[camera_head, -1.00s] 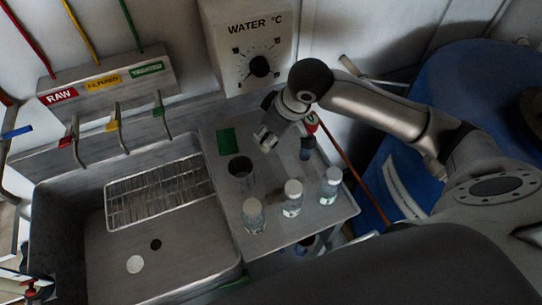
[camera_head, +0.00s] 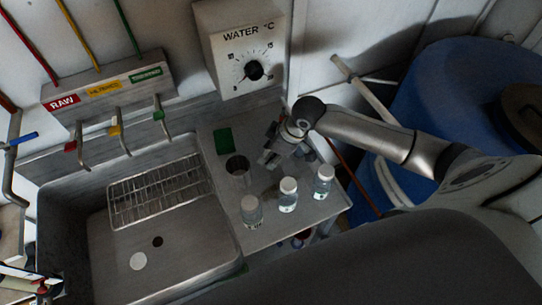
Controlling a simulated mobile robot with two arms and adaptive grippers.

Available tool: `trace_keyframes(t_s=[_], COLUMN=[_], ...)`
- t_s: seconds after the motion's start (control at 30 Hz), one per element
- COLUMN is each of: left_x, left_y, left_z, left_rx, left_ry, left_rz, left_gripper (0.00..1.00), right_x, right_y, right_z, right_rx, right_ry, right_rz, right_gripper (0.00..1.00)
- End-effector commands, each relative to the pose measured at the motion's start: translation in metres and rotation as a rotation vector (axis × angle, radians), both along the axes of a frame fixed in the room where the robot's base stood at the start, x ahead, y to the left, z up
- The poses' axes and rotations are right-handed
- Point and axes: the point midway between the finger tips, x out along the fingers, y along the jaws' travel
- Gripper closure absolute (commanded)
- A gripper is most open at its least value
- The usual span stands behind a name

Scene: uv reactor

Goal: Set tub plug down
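A small white disc (camera_head: 137,261), which looks like the tub plug, lies flat on the bottom of the grey sink (camera_head: 205,262). It is beside the dark drain hole (camera_head: 157,241) and apart from it. My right gripper (camera_head: 268,159) points down over the metal counter, just right of a round dark opening (camera_head: 237,166) and far from the disc. I see nothing clearly held in it. Its fingers are too small and dark to tell whether they are open or shut.
Several white-capped bottles (camera_head: 288,195) stand on the counter below my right gripper. A wire rack (camera_head: 155,191) lies in the back of the sink. Coloured taps (camera_head: 117,130) hang over its back edge. A water dial box (camera_head: 243,47) is behind, and a blue barrel (camera_head: 440,90) is at right.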

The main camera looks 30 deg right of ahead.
Motion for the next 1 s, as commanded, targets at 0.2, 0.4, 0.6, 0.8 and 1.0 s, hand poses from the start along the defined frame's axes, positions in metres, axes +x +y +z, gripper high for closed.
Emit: trace_keyframes(t_s=[0.2, 0.4, 0.6, 0.8, 1.0], left_x=[-0.006, -0.008, -0.008, -0.008, -0.008], left_y=[0.001, 0.001, 0.002, 0.003, 0.003], left_z=[0.004, 0.003, 0.003, 0.003, 0.004], left_rx=[0.001, 0.002, 0.003, 0.004, 0.004], left_ry=[0.010, 0.013, 0.013, 0.012, 0.012], left_rz=[0.000, 0.000, 0.000, -0.001, -0.001], left_gripper=[0.60, 0.60, 0.60, 0.60, 0.60], right_x=[0.000, 0.000, 0.000, 0.000, 0.000], right_y=[0.000, 0.000, 0.000, 0.000, 0.000], right_z=[-0.024, -0.024, -0.027, -0.027, -0.022], right_rx=[0.000, -0.001, -0.001, -0.001, -0.001], right_ry=[0.001, 0.001, 0.001, 0.001, -0.001], right_rz=[-0.001, 0.000, 0.000, 0.000, 0.000], right_gripper=[0.80, 0.80, 0.53, 0.52, 0.52])
